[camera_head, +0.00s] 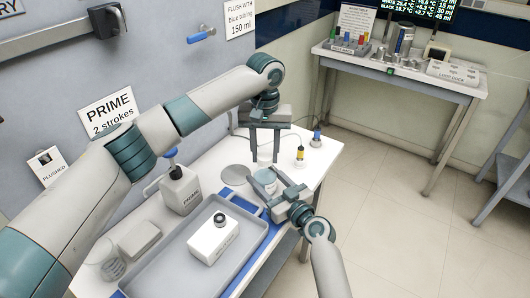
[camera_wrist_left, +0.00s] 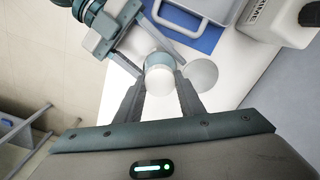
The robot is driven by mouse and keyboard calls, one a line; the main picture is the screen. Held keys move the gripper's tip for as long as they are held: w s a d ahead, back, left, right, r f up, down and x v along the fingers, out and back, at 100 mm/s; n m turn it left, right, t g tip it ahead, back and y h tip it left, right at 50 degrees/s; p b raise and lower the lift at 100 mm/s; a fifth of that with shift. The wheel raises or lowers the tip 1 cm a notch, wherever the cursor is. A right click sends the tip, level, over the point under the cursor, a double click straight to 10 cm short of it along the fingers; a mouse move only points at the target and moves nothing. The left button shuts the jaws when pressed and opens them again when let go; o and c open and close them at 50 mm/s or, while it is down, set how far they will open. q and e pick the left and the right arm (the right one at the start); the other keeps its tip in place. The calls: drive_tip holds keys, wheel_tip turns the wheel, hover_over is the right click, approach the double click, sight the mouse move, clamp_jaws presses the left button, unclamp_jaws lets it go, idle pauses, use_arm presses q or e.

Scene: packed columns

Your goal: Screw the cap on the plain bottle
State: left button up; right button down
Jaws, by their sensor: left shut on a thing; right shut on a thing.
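My left gripper (camera_head: 265,150) reaches down from above and is shut on a white cap (camera_wrist_left: 160,82), which shows between its fingertips in the left wrist view. The cap also shows in the head view (camera_head: 265,156). My right gripper (camera_head: 268,188) is shut around the plain bottle (camera_head: 265,177), a pale, unmarked bottle, from the near right side. The bottle's pale blue-grey top also shows just beyond the cap in the left wrist view (camera_wrist_left: 157,59). In the head view the cap looks a little above the bottle. Most of the bottle's body is hidden.
A grey tray (camera_head: 168,262) with a white box (camera_head: 213,240) lies on a blue mat (camera_head: 271,228). A jug marked PRIME (camera_head: 180,192) stands behind it. A pale disc (camera_head: 235,175) lies left of the bottle. A yellow-banded bottle (camera_head: 300,157) and a blue-topped one (camera_head: 317,138) stand at the right.

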use_arm(q)
drive_tip(key=m, duration=1.9)
drive_tip(key=shift+w, duration=0.1)
drive_tip(key=m, duration=0.6)
drive_tip(key=o, duration=1.3)
drive_tip(key=shift+c, duration=0.2)
wheel_tip(320, 180, up, 12)
